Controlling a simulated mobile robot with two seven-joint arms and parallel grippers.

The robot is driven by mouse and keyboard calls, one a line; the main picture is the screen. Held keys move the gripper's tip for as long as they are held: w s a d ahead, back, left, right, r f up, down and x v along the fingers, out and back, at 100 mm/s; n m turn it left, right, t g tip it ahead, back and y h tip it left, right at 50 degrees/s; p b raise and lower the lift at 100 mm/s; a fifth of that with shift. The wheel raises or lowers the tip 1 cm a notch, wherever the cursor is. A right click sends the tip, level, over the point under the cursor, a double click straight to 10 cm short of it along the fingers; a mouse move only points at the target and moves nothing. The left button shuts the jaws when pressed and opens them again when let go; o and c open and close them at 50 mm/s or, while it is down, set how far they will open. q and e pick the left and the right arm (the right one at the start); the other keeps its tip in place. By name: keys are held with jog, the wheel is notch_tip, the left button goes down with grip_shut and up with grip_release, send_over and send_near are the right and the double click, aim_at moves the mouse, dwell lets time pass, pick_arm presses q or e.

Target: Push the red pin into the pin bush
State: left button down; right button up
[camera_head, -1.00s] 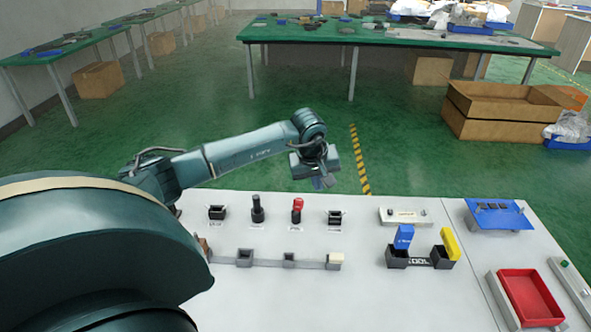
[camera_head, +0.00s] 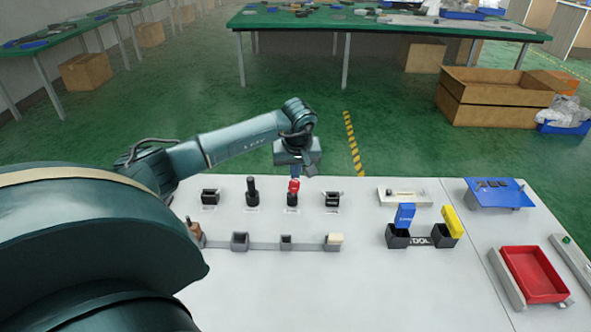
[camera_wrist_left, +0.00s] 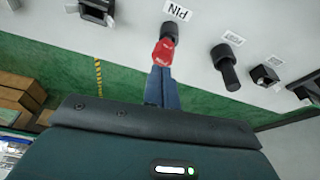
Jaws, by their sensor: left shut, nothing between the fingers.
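The red pin (camera_head: 293,186) stands in the back row of fixtures on the white table, with its black bush (camera_head: 292,200) around its lower part. In the left wrist view the red pin (camera_wrist_left: 163,51) sticks out of the black bush (camera_wrist_left: 169,31) beside a "PIN" label. My left gripper (camera_head: 296,175) is shut and empty, just behind the red pin's top. In the left wrist view its blue-grey fingertips (camera_wrist_left: 161,76) overlap the pin's near end; I cannot tell whether they touch. My right gripper is not in view.
A black upright knob (camera_head: 252,193) stands left of the pin, and a black fixture (camera_head: 333,199) to its right. In front runs a grey rail with sockets (camera_head: 240,241). Blue and yellow blocks (camera_head: 404,215) stand in black holders. A red tray (camera_head: 534,275) lies at right.

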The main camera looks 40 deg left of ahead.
pick_arm(q)
jog(key=shift+f+b, duration=0.4)
jog(key=shift+f, duration=0.15)
dwell(0.4)
jog(key=shift+s+f, duration=0.15)
jog(key=shift+f, duration=0.2)
jog(key=shift+d, duration=0.1)
jog(key=shift+r+p, duration=1.25)
jog(key=shift+r, duration=0.85)
